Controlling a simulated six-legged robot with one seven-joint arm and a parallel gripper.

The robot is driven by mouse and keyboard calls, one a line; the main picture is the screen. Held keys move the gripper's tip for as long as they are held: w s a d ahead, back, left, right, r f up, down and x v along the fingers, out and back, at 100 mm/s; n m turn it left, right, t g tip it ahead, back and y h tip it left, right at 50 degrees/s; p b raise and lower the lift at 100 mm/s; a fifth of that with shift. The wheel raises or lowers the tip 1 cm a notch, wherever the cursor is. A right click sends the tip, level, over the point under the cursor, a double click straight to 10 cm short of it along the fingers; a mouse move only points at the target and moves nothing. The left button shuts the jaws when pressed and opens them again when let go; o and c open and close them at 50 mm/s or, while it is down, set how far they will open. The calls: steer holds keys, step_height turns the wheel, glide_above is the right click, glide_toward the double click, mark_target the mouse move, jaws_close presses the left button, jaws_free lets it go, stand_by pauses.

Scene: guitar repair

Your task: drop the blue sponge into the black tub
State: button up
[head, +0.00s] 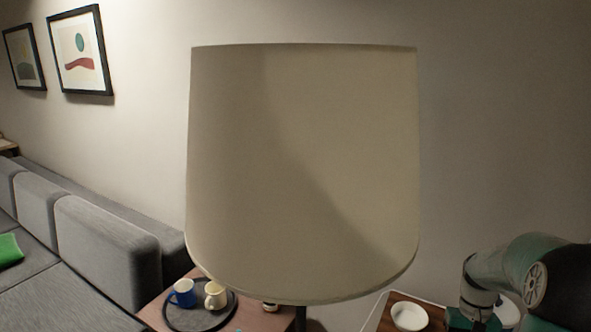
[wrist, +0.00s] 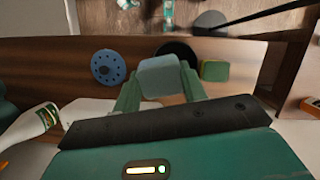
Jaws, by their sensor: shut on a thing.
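In the wrist view my gripper (wrist: 160,84) has its two green fingers closed on the pale blue sponge (wrist: 160,76), one at each side. A round black thing, which looks like the black tub (wrist: 176,47), shows just beyond the sponge. The sponge and fingers hide its near part, and I cannot tell the height between them. In the head view my arm is at the lower right, and neither the sponge nor the tub can be made out there.
A blue disc with holes (wrist: 109,67) and a green-and-yellow block (wrist: 215,70) lie either side of the sponge. A bottle (wrist: 30,127) lies at left. A large lampshade (head: 300,170) blocks the head view. A white bowl (head: 409,317) sits near my arm.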

steer(key=shift+w, duration=0.1)
steer(key=o, duration=1)
steer(key=v, duration=1.3)
steer(key=shift+w+d+r, duration=0.1)
steer(key=shift+w+r, duration=0.05)
steer(key=shift+r, duration=0.25)
